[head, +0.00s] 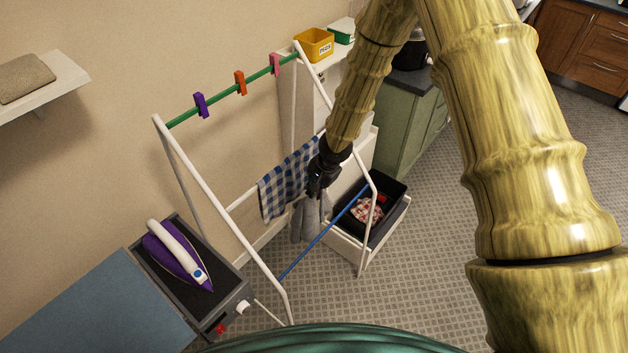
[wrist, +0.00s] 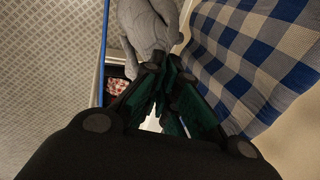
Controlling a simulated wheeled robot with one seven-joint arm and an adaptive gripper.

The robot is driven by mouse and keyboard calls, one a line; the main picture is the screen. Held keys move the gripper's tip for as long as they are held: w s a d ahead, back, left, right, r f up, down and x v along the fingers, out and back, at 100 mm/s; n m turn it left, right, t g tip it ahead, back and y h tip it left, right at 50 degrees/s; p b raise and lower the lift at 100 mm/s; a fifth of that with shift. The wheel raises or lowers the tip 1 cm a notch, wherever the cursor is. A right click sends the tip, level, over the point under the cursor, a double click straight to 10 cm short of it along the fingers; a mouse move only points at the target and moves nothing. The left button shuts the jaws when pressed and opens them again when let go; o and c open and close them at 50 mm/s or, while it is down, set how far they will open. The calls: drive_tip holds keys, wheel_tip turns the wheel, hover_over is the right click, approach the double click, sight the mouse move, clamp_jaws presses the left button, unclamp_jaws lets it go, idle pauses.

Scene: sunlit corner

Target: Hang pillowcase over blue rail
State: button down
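A grey cloth (head: 307,218), which I take for the pillowcase, hangs bunched in folds below my gripper (head: 318,188). In the wrist view the grey cloth (wrist: 148,30) gathers at the fingertips (wrist: 165,66), which are close together on it. The blue rail (head: 318,240) is the low front bar of a white drying rack (head: 245,242). It also shows in the wrist view (wrist: 103,50), left of the cloth. The cloth hangs behind the rail as seen from the head, apart from it in the wrist view.
A blue-checked cloth (head: 285,183) hangs over another rail, close beside my gripper. Coloured pegs sit on the green top rail (head: 222,93). A black bin (head: 385,215) holding a red-patterned cloth (head: 367,210) stands right. An iron (head: 178,255) rests at left.

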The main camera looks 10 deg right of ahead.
drive_tip(key=s+d+f+t+y+b, duration=0.45)
drive_tip(key=s+d+f+b, duration=0.75)
drive_tip(key=b, duration=2.6)
wheel_tip(320, 180, down, 7)
drive_tip(key=a+t+b, duration=0.1)
drive_tip(key=a+b, duration=0.1)
drive_tip(key=b, duration=0.1)
drive_tip(key=shift+a, duration=0.35)
drive_tip(key=c, duration=1.6)
unclamp_jaws()
drive_tip(key=shift+c, duration=0.2)
drive_tip(key=o, duration=0.6)
